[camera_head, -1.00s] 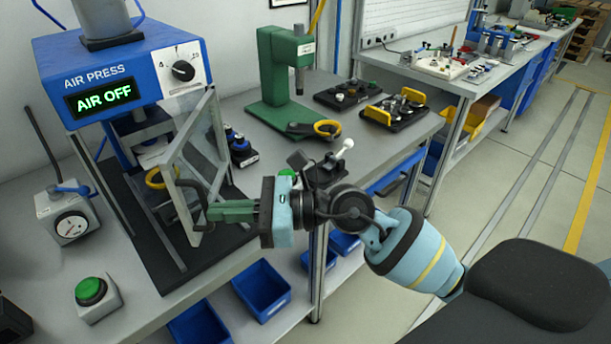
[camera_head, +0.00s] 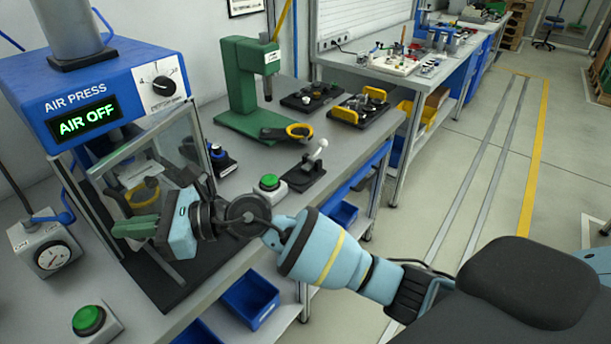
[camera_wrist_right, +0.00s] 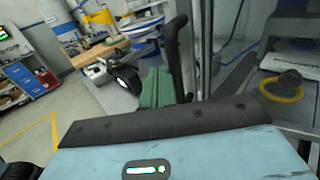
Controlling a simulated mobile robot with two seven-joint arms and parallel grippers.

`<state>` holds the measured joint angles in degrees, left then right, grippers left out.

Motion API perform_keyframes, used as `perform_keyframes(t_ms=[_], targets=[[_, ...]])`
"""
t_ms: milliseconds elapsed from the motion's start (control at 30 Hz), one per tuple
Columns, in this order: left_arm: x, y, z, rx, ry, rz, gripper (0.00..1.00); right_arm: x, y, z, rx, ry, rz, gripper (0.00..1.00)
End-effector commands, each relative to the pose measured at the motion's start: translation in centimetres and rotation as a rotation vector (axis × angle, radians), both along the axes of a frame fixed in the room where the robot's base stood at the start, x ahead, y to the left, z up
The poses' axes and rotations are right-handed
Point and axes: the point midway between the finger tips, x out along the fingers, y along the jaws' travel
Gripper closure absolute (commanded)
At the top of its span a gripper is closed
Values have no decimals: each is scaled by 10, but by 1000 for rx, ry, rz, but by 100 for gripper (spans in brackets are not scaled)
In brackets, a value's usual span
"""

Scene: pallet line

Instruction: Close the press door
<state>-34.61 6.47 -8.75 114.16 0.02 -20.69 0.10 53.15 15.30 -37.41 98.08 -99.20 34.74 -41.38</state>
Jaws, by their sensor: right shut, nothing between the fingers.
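The air press (camera_head: 110,85) stands at the left of the head view, its display reading AIR OFF. Its clear framed door (camera_head: 165,148) hangs across the front opening. The door's left edge seems to stand a little out from the press, so it looks partly open. My right gripper (camera_head: 135,228) has its green fingers shut and empty at the door's lower left. A black handle (camera_wrist_right: 180,50) rises beside the green fingers in the right wrist view; I cannot tell whether they touch. My wrist hides the lower part of the door. My left gripper is out of view.
A gauge box (camera_head: 48,247) and a green button box (camera_head: 95,323) sit on the bench left of the press. Another green button (camera_head: 269,183), a small lever fixture (camera_head: 307,170) and a green hand press (camera_head: 250,90) stand to the right. Blue bins (camera_head: 249,298) are below.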

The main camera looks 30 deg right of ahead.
Motion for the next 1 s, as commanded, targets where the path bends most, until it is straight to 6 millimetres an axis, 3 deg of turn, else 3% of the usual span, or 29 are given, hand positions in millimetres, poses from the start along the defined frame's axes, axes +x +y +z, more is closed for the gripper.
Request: perform_keyframes(t_ms=[100,333,1000], targets=[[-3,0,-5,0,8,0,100,14,19,-2,2,2,6,100],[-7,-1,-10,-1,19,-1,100,35,38,-2,1,3,7,100],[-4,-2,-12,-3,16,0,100,46,47,0,1,1,7,100]])
